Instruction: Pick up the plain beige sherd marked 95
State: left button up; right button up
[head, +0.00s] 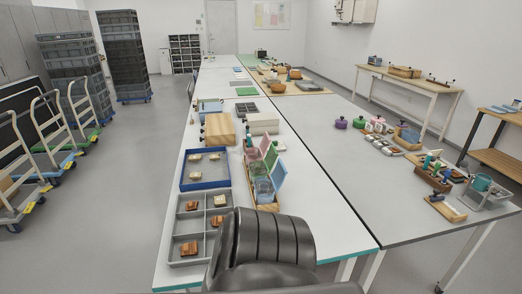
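Several beige sherds lie in a blue tray (206,186) on the white table: one at the back left (195,157), one at the back right (214,156), one at the front left (195,175) and one at the front right (221,174). Another pale beige piece (220,201) lies in the back right compartment of a grey divided tray (174,228). The numbers are too small to read, so I cannot tell which sherd is marked 95. Neither of my grippers is in view.
Brown sherds (189,248) lie in other compartments of the grey tray. My black arm covers the table's front right. A wooden box (219,129) and bins with pink and green lids (270,157) stand behind and right of the blue tray. The grey table (345,170) has bare room.

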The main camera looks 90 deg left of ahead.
aim_at(197, 175)
jog(key=u, duration=2.75)
jog(key=i, duration=0.4)
